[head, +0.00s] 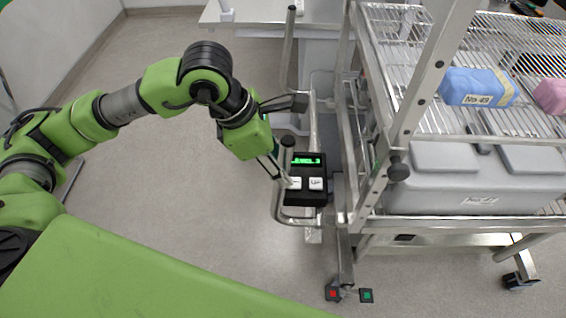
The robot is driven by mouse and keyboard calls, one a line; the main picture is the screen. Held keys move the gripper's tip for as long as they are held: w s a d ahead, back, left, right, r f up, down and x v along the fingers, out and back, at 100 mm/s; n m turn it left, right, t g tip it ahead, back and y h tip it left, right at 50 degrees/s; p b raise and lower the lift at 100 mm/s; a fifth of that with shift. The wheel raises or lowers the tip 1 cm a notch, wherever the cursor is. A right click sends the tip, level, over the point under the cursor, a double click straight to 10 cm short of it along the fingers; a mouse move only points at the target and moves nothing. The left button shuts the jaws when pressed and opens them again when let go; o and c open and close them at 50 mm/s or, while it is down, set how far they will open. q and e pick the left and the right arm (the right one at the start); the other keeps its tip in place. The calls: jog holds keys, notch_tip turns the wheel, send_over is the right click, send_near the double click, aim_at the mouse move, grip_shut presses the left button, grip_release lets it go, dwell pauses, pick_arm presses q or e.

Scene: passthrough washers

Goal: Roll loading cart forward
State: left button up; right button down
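The loading cart (358,205) is a steel frame with wire shelves, filling the right side of the head view. A tubular handle (313,128) stands out on its left side. A black control box (306,196) with a lit green display and two white buttons sits at this handle. My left gripper (293,143) is open at the handle, its fingers spread, one above the box and one by the box's left edge. I cannot tell whether either finger touches the handle or box. My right gripper is not in view.
The cart carries a grey lidded bin (455,180), a blue wrapped pack (477,87) and a pink pack (551,96). Red (333,293) and green (366,295) pedals are near the floor. A white table (262,12) stands behind. Grey floor (150,190) is clear at left.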

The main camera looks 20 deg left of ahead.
pick_arm(q)
jog(key=shift+x, duration=0.8)
